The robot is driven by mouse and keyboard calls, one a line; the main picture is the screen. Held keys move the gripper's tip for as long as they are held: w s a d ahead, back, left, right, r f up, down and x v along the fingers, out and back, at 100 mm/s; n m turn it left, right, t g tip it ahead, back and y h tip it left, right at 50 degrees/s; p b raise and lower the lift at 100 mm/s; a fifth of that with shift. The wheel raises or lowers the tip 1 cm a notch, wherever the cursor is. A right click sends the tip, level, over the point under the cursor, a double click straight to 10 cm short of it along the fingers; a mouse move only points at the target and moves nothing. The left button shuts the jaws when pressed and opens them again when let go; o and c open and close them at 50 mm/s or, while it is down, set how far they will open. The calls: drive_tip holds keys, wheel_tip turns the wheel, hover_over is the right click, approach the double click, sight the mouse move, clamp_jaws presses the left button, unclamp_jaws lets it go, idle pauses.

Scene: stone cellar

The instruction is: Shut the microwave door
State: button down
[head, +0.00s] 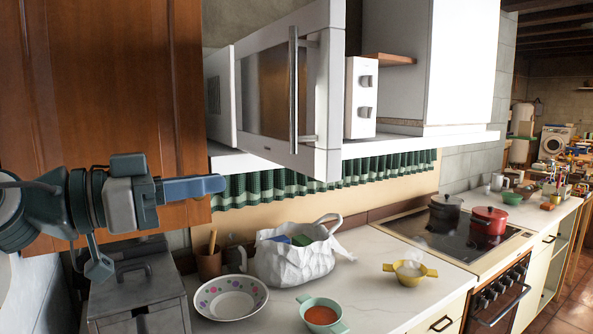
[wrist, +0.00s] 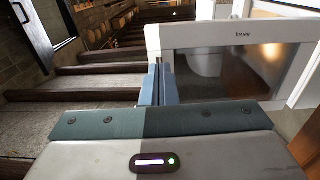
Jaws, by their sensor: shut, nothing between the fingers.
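The white microwave (head: 360,95) sits on a shelf above the counter. Its door (head: 322,90) stands partly open, swung out toward me, with a long upright metal handle (head: 293,85) and a dark window. The door also fills the right of the wrist view (wrist: 153,40), showing its pale frame and window. My gripper (head: 222,184) is at the left in the head view, below and left of the door, fingers pointing right. In the wrist view, my gripper's blue fingers (wrist: 160,80) are together and empty beside the door frame's left edge; I cannot tell whether they touch it.
A wooden cabinet door (head: 100,100) stands close behind my arm. Below, the counter (head: 375,280) holds a white bag (head: 295,262), a dotted bowl (head: 230,298), a soup bowl (head: 321,316), a yellow bowl (head: 410,272) and a grey box (head: 140,300). Pots (head: 488,220) stand on the stove.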

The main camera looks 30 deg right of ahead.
sight(315, 170)
drive_tip(key=d+p, duration=0.3)
drive_tip(key=d, duration=1)
drive_tip(key=shift+d, duration=0.25)
drive_tip(key=shift+d, duration=0.1)
